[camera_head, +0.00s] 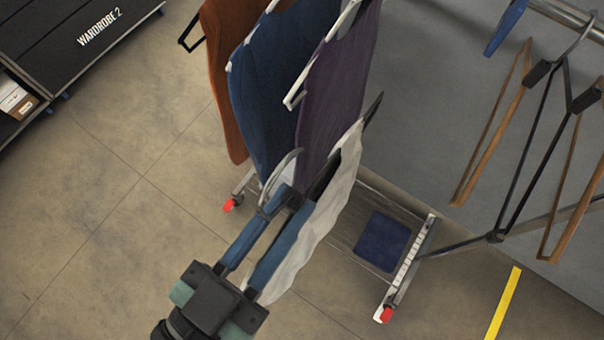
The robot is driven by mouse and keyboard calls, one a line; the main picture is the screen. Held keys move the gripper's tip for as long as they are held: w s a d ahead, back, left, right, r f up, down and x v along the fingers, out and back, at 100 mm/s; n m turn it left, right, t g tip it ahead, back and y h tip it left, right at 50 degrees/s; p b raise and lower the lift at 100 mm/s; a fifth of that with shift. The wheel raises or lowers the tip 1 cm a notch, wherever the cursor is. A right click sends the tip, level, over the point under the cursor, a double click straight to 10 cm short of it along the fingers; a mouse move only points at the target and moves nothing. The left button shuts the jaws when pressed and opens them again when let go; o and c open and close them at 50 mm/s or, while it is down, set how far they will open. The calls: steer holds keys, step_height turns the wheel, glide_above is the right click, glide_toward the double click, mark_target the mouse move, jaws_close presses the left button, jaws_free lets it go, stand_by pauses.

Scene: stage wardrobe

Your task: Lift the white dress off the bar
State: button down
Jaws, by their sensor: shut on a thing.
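The white dress (325,215) hangs on a dark hanger in the middle of the view, seen nearly edge-on. My gripper (287,200) comes from the lower left, its two blue fingers shut on the hanger (326,180) near the base of its hook. The curved grey hook (289,166) stands above the fingertips, and I see no bar passing through it. The dress hangs beside and partly behind the right finger, in front of the purple garment. The bar over the hanging garments is not clearly in view.
Purple (338,90), blue (275,85) and orange (222,80) garments hang close behind the dress. Empty wooden hangers (493,130) and a dark hanger (535,145) are at right. The rack base (405,270) stands below. Floor at left is clear up to a black case (75,40).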

steer(key=p+v, duration=0.3)
steer(key=v, duration=1.4)
